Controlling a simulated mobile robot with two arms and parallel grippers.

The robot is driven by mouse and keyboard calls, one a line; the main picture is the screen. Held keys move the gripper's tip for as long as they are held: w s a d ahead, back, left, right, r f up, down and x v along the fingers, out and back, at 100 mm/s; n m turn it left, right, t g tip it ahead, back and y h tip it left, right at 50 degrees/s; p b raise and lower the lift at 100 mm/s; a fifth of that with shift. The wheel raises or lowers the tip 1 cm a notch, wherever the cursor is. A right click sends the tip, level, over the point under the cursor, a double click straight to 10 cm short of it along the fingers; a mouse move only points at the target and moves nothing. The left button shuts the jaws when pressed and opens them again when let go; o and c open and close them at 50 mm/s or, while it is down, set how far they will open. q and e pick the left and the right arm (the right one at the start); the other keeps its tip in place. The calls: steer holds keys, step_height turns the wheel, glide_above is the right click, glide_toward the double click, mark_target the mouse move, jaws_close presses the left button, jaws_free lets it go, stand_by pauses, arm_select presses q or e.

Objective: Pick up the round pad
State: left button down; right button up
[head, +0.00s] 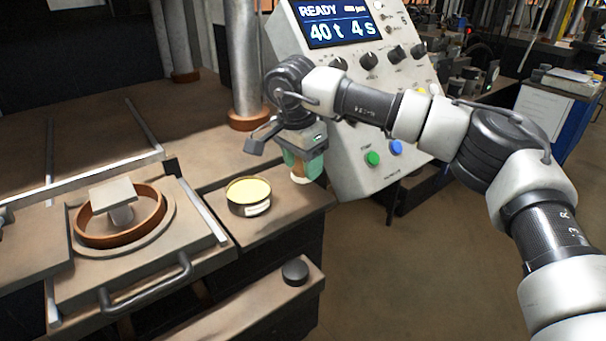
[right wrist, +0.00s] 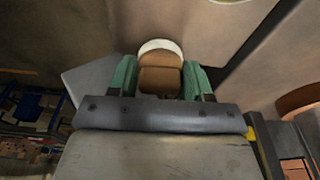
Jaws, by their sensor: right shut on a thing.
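The round pad (right wrist: 160,46) shows in the right wrist view as a cream disc with a brown block-like grip between my green fingers. In the head view only its pale underside (head: 301,180) peeks out below the fingers. My right gripper (head: 304,168) points down over the right end of the bench and is shut on the pad's brown grip. The fingers hide most of the pad in the head view. I cannot tell whether the pad touches the bench top or hangs just above it. My left gripper is not in view.
A round tin (head: 250,208) with pale yellow contents stands left of the right gripper. A brown ring (head: 119,241) around a small block sits on a handled plate farther left. The control panel (head: 345,172) with knobs and buttons rises close behind the gripper.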

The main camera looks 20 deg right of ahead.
step_height(320, 180, up, 15)
stand_by(0.4)
steer(key=o, duration=0.3)
steer(key=shift+c, duration=1.1)
